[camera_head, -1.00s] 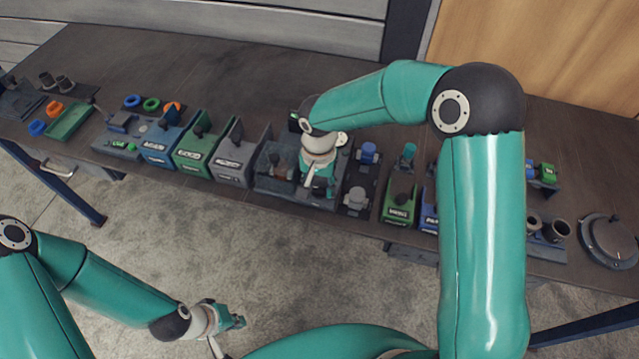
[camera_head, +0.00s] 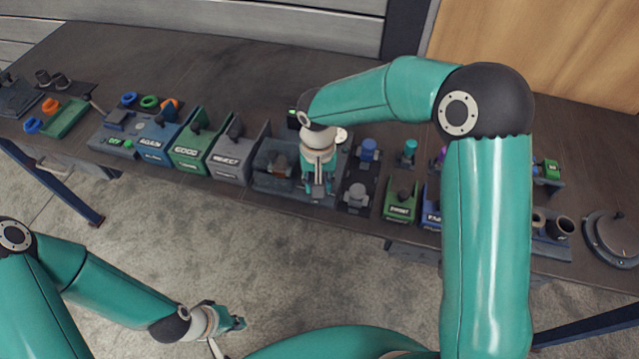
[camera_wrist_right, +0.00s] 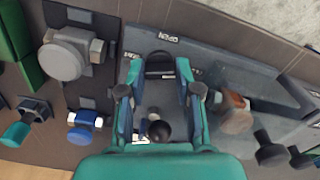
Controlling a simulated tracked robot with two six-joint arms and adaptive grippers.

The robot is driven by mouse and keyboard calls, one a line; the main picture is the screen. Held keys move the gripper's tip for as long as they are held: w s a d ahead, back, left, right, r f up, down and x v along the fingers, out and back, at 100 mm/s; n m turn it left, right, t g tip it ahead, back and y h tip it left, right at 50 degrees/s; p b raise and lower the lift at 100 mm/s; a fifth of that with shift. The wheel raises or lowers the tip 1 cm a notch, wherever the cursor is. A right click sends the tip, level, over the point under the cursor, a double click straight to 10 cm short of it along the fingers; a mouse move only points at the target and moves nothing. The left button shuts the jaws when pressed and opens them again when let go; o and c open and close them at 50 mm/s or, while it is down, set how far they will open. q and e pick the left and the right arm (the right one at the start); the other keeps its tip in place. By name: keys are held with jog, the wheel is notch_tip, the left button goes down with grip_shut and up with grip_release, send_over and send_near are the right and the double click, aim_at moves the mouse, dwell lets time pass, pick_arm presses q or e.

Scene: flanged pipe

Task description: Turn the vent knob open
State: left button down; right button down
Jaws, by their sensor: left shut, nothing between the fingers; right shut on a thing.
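The vent knob (camera_wrist_right: 159,68) is a dark round knob on a grey fixture, beside a printed "OPEN" label (camera_wrist_right: 167,37) in the right wrist view. My right gripper (camera_wrist_right: 159,62) is shut on it, one fingertip on each side. In the head view my right gripper (camera_head: 318,192) points down at the front of the grey fixture (camera_head: 268,182), and its fingers hide the knob. The knob's exact angle cannot be told. My left gripper (camera_head: 238,323) is shut and empty, low over the floor, away from the bench.
A black ball-topped part (camera_wrist_right: 158,130) stands between my right fingers, nearer the palm. A brownish pipe piece (camera_wrist_right: 235,112) lies beside them. Labelled bins, including a green "GOOD" bin (camera_head: 188,158), stand left along the bench (camera_head: 230,60). The bench's back is clear.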

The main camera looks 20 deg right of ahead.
jog(key=n, duration=0.2)
jog(key=shift+n+b, duration=0.4)
jog(key=n, duration=0.3)
jog(key=shift+n+b, duration=0.3)
jog(key=n, duration=0.3)
jog(key=shift+n, duration=0.3)
jog(key=n, duration=0.4)
jog(key=c, duration=0.8)
grip_release()
